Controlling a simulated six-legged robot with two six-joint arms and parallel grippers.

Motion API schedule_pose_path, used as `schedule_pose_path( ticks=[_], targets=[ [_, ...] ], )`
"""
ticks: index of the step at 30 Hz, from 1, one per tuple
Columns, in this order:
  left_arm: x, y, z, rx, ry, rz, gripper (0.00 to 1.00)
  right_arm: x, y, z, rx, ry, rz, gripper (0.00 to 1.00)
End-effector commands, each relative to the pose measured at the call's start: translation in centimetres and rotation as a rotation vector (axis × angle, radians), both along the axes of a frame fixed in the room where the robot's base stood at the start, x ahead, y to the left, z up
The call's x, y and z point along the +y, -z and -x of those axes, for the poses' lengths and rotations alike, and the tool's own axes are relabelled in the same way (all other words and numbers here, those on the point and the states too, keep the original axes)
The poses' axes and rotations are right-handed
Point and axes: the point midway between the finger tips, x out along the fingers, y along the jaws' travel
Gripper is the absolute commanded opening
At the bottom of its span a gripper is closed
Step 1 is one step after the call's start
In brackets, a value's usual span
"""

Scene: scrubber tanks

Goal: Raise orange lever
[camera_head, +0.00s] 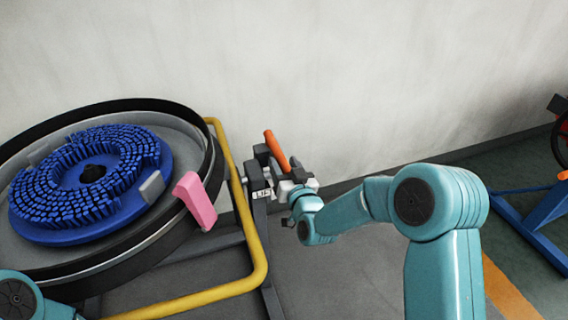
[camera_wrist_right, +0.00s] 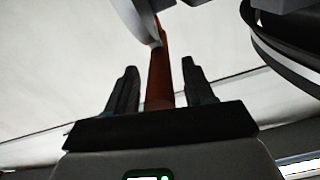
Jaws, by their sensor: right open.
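The orange lever (camera_head: 277,152) stands tilted up from a dark grey mount beside the round tank, left of my right arm in the head view. My right gripper (camera_head: 296,178) is at the lever's lower right. In the right wrist view the orange lever (camera_wrist_right: 159,70) runs between the two dark fingers of my right gripper (camera_wrist_right: 160,84). The fingers are open, with a gap on each side of the lever. Whether the lever lies fully within the finger depth I cannot tell. My left gripper is out of view; only part of my left arm shows at the lower left.
A round tank (camera_head: 117,252) with a blue bristled brush (camera_head: 120,205) fills the left. A pink piece (camera_head: 195,201) sits on its rim. A yellow tube frame (camera_head: 256,235) curves around it near the lever. A pale wall (camera_head: 340,80) stands behind. A blue stand (camera_head: 530,228) is far right.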

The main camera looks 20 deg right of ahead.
Motion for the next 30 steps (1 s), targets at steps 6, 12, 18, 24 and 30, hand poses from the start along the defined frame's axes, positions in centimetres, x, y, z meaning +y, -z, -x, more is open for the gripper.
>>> schedule_pose_path(
  ticks=[6, 12, 18, 24, 30],
  targets=[
    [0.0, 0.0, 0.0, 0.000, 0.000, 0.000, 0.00, 0.0, 0.0, 0.0, 0.000, 0.000, 0.000, 0.33],
    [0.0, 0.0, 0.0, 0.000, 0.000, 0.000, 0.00, 0.0, 0.0, 0.0, 0.000, 0.000, 0.000, 0.00],
    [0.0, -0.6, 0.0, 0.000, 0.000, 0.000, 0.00, 0.0, -0.5, -0.2, 0.016, 0.000, 0.001, 0.00],
    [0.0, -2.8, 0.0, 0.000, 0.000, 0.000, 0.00, 0.0, -2.2, -0.7, 0.095, 0.000, 0.002, 0.00],
    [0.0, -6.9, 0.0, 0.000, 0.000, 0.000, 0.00, 0.1, -4.7, -1.5, 0.239, -0.001, 0.007, 0.00]
  ],
)
